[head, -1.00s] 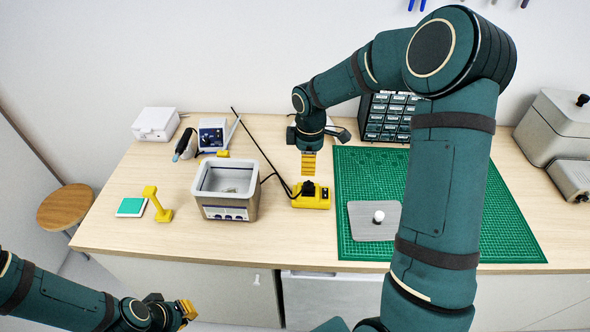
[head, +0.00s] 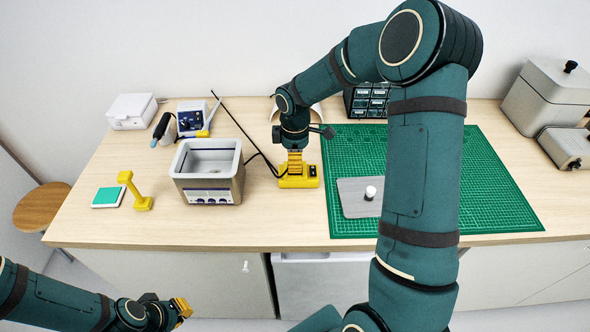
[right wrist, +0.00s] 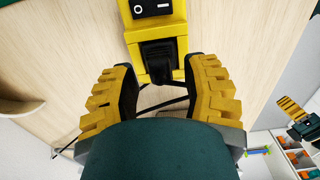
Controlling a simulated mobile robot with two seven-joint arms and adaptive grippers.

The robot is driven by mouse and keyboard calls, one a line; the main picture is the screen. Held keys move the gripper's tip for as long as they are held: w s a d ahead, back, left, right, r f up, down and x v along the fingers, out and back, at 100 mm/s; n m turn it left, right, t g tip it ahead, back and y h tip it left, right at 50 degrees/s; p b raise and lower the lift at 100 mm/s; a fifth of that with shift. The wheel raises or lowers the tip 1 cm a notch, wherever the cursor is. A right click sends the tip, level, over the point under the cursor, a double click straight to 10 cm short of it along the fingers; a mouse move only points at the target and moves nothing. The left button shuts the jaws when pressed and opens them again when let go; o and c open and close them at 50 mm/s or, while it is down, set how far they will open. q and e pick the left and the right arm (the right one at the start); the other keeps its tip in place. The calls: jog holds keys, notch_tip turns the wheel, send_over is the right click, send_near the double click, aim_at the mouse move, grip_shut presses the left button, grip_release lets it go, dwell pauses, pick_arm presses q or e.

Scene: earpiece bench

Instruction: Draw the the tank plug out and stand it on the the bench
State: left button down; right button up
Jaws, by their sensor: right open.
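The tank plug is black and sits in a yellow socket block (head: 299,178) on the bench (head: 110,215). In the right wrist view the plug (right wrist: 158,58) stands in the yellow block (right wrist: 150,28), below a rocker switch. A black cord runs from it toward the tank (head: 208,188), a grey box with an open top. My right gripper (head: 295,158) is open above the block; in the wrist view its yellow fingers lie either side of the plug's lower end, and contact is not clear. My left gripper (head: 182,309) hangs in front of the bench, its opening unclear.
A green cutting mat (head: 475,195) with a grey plate (head: 350,208) and a white knob lies to the right. Bare bench lies in front of the block.

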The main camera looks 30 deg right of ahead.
jog(key=shift+f, duration=0.65)
grip_shut()
jog(key=shift+r, duration=0.15)
jog(key=shift+r+p, duration=2.45)
jog(key=shift+r, duration=0.95)
